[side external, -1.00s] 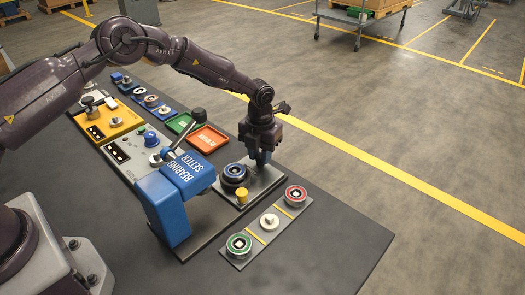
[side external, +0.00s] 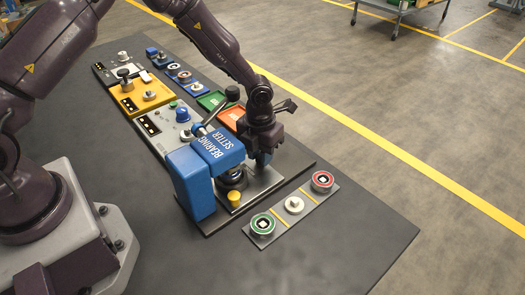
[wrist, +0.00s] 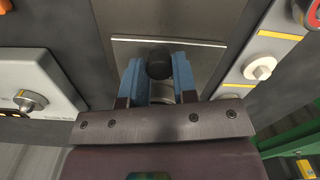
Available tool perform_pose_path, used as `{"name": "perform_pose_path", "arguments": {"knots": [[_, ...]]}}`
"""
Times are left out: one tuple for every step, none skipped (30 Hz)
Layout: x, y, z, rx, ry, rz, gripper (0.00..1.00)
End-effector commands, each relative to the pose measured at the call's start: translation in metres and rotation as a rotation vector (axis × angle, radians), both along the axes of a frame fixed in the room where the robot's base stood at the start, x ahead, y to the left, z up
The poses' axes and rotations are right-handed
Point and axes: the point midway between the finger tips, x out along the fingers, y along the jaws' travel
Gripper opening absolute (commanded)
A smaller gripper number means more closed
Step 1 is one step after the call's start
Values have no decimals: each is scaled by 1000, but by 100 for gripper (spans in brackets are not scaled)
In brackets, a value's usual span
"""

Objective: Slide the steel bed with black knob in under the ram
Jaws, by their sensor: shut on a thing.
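The blue press marked BEARING SETTER (side external: 218,148) stands near the middle of the bench, its head reaching over the steel bed (side external: 268,182). A dark round rotor part (side external: 232,180) on the bed sits below the head, partly hidden by it. The ram's tip is hidden, so I cannot tell how exactly they line up. My gripper (side external: 262,160) is low over the bed's far end. In the wrist view, its blue fingers (wrist: 158,75) are shut on the black knob (wrist: 159,62), above the bed's bare plate (wrist: 205,58).
A grey strip (side external: 278,218) with green, white and red-rimmed parts lies in front of the bed. A yellow button (side external: 233,197) is beside the rotor part. Orange (side external: 231,116) and green (side external: 211,100) trays are behind the press. The bench's right end is clear.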

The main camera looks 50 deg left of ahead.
Motion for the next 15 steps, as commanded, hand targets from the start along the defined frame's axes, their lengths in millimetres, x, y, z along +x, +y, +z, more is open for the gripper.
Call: {"name": "perform_pose_path", "arguments": {"knots": [[-6,0,0,6,21,-1,0],[-6,0,0,5,22,-1,33],[-6,0,0,6,21,-1,43],[-5,0,0,5,21,-1,49],[-5,0,0,5,20,-1,52],[-5,0,0,5,19,-1,52],[-5,0,0,4,19,-1,52],[-5,0,0,5,18,-1,52],[-4,0,0,5,17,-1,52],[-4,0,0,5,17,-1,52],[-4,0,0,5,17,-1,52],[-4,0,0,4,16,-1,52],[-4,0,1,4,16,-1,52],[-4,0,2,4,15,-1,52],[-3,0,4,4,13,-1,52]]}}
